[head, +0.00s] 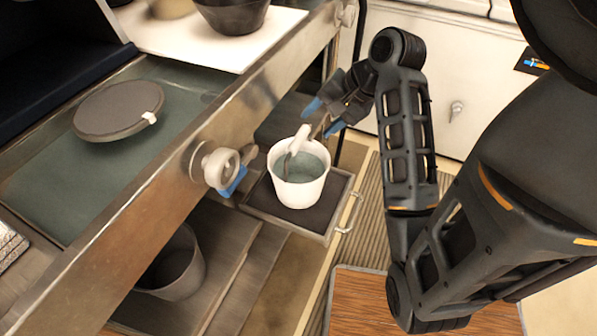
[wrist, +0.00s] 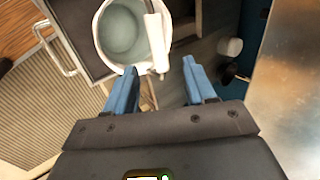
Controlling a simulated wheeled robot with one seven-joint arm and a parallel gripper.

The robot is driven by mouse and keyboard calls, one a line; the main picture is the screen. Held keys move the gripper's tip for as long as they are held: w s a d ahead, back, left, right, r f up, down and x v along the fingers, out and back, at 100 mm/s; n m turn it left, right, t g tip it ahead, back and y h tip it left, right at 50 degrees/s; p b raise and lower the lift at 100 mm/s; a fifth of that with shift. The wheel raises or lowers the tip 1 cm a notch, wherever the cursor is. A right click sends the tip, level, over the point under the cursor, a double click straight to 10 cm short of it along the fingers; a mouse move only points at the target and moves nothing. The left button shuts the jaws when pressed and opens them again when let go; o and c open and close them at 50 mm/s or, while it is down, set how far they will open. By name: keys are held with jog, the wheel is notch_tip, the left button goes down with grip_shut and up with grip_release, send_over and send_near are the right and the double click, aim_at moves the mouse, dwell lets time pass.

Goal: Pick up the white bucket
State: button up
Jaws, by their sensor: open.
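The white bucket (head: 299,178) stands upright on a dark tray with a metal handle, below the counter edge. Its inside looks grey-green, and a white handle sticks up over its back rim. In the wrist view the bucket (wrist: 103,40) is at the top, ahead and left of the fingers, with the white handle (wrist: 157,40) at its right side. My gripper (head: 323,118) is open and empty, just behind the bucket in the head view. In the wrist view its blue fingers (wrist: 160,80) are apart, with the handle's end in front of the gap.
A metal counter edge (head: 150,190) with knobs runs along the left of the bucket. The tray (head: 262,195) has a handle (head: 349,213) at its right. A grey pot (head: 175,265) sits on a lower shelf. A round dark lid (head: 118,110) lies on the counter.

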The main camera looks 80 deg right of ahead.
aim_at(301, 137)
jog(key=x, duration=0.3)
jog(key=b+x, duration=0.1)
jog(key=x, duration=0.3)
jog(key=shift+a+f+b, duration=0.2)
jog(key=shift+f+b, duration=0.1)
jog(key=shift+f, duration=0.05)
grip_shut()
dwell(0.3)
jog(key=shift+w+r, duration=0.1)
jog(key=shift+r, duration=0.05)
